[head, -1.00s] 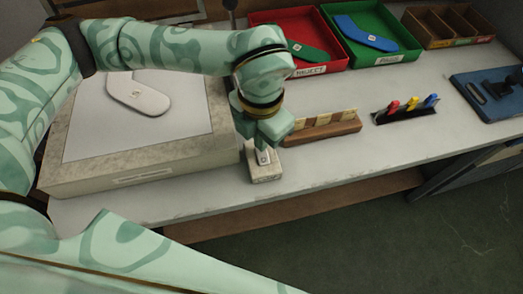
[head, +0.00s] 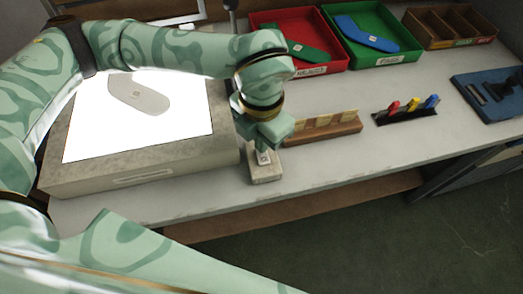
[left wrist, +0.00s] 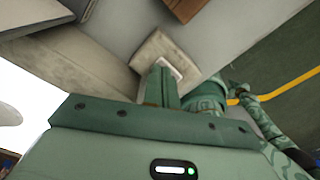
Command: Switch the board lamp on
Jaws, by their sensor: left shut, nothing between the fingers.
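The board lamp (head: 75,150) is a pale stone-like box with a flat top panel at the left of the table. Its panel glows bright white, and a grey sock shape lies on it. A small pale switch block (head: 266,177) stands on the table just right of the box; it also shows in the left wrist view (left wrist: 152,45). My left gripper (head: 263,150) is shut and empty, pointing down with its fingertips at the top of the switch block. The fingers hide part of the block's top.
A red tray (head: 338,65) with a green sock and a green tray (head: 408,52) with a blue sock stand at the back. A wooden card holder (head: 345,130), a black rack (head: 405,116) with coloured pegs, and a blue board (head: 490,108) lie to the right. The front strip is clear.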

